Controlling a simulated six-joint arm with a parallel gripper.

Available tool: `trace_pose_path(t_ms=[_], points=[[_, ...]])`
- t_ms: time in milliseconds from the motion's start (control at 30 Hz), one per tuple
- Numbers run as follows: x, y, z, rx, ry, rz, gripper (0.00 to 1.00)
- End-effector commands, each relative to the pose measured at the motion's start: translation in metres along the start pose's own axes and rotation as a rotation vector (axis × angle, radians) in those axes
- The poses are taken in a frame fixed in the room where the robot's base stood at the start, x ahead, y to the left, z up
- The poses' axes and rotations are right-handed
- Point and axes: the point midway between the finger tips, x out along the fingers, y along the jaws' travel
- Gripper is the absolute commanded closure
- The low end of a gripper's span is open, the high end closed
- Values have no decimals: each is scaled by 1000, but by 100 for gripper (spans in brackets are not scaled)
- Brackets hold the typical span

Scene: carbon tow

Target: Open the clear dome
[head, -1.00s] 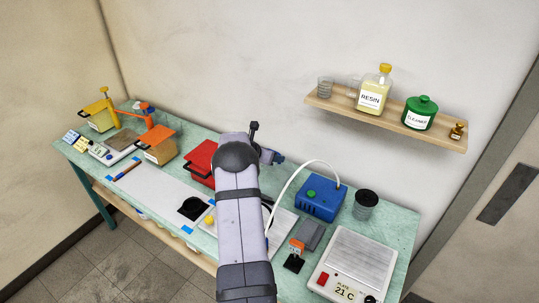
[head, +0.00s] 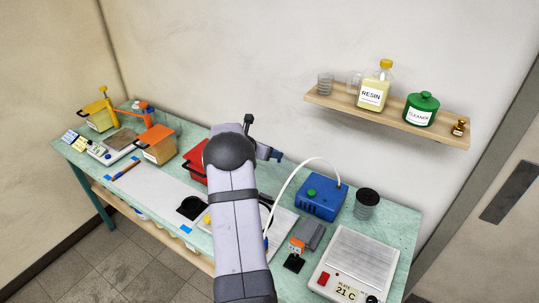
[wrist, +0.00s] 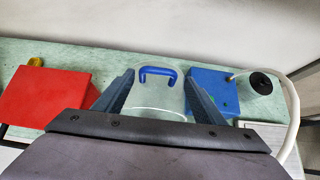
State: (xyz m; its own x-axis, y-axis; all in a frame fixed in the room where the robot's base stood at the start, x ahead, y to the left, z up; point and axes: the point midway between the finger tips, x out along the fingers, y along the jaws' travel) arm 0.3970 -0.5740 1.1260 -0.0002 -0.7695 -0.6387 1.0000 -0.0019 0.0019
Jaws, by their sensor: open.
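The clear dome (wrist: 160,104) shows in the wrist view, with a blue arched handle (wrist: 158,72) on it. My gripper (wrist: 160,76) is open, with one finger on each side of the dome and its handle in that picture. I see no finger closed on the handle, and I cannot tell how far off it is. My gripper's body hides the lower part of the dome. In the head view my arm covers the dome.
A red box (wrist: 48,97) is left of the dome; a blue box (wrist: 213,88) with a white hose (wrist: 293,105) and a dark-lidded clear jar (wrist: 261,84) are right. A hotplate (head: 355,262) stands at the bench's right end. A shelf (head: 385,116) with bottles hangs above.

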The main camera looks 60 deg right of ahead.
Motion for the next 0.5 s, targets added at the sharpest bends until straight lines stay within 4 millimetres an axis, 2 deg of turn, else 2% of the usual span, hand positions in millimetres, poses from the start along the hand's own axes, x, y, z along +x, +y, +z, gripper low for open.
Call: trace_pose_path(t_ms=[233, 500], points=[[-25, -1, 0, 1, -3, 0, 36], [-36, -2, 2, 0, -3, -1, 36]])
